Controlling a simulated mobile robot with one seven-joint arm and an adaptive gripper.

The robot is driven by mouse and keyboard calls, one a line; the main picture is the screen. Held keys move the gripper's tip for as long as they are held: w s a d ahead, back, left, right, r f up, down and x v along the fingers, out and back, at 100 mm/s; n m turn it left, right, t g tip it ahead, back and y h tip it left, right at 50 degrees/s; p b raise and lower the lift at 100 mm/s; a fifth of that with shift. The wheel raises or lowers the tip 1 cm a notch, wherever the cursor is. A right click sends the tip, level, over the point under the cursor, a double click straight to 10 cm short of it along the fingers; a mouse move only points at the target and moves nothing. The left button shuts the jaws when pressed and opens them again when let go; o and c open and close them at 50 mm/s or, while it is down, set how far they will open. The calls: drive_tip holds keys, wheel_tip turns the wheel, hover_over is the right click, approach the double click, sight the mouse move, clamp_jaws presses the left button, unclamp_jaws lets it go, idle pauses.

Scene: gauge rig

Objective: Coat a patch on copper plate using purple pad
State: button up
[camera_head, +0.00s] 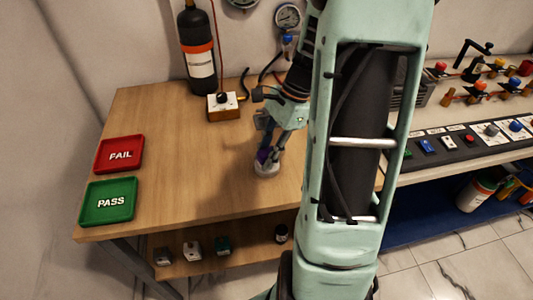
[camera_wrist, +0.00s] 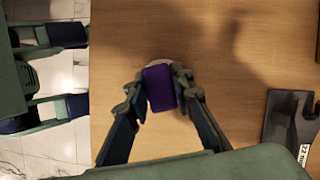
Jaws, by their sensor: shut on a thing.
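The purple pad (camera_wrist: 159,88) is between the two fingertips of my gripper (camera_wrist: 160,80), which is shut on it. In the head view the pad (camera_head: 263,156) shows as a small purple patch in my gripper (camera_head: 267,150), low over the wooden table. A pale grey, round piece (camera_head: 267,169) is directly below the pad; its rim (camera_wrist: 157,63) shows above the pad in the wrist view. I cannot tell whether the pad touches it. I cannot make out a copper-coloured plate in either view.
A red FAIL tray (camera_head: 120,137) and green PASS tray (camera_head: 88,214) sit at the table's left. A black bottle (camera_head: 197,55) and small switch box (camera_head: 223,111) stand at the back. A black labelled piece (camera_wrist: 283,108) lies right in the wrist view. Table left of my gripper is clear.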

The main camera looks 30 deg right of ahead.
sight(263, 151)
idle(0.5)
wheel_tip(263, 151, up, 7)
drive_tip(key=p, duration=0.6)
idle(0.7)
drive_tip(key=shift+w+a+r+n+p, duration=0.25)
drive_tip(key=shift+a+n+p, duration=0.1)
drive_tip(key=shift+n+p, duration=0.3)
drive_tip(key=w+a+r+n+g+h+p, duration=0.1)
drive_tip(key=w+a+n+g+h+p, duration=0.1)
drive_tip(key=n, duration=0.6)
drive_tip(key=w+a+r+n+g+h+p, duration=0.1)
drive_tip(key=w+a+n+p, duration=0.3)
drive_tip(key=a+n, duration=0.4)
drive_tip(key=shift+w+r+g+h+p, duration=0.25)
drive_tip(key=shift+r+g+h+p, duration=0.15)
drive_tip(key=shift+g+h+p, duration=0.45)
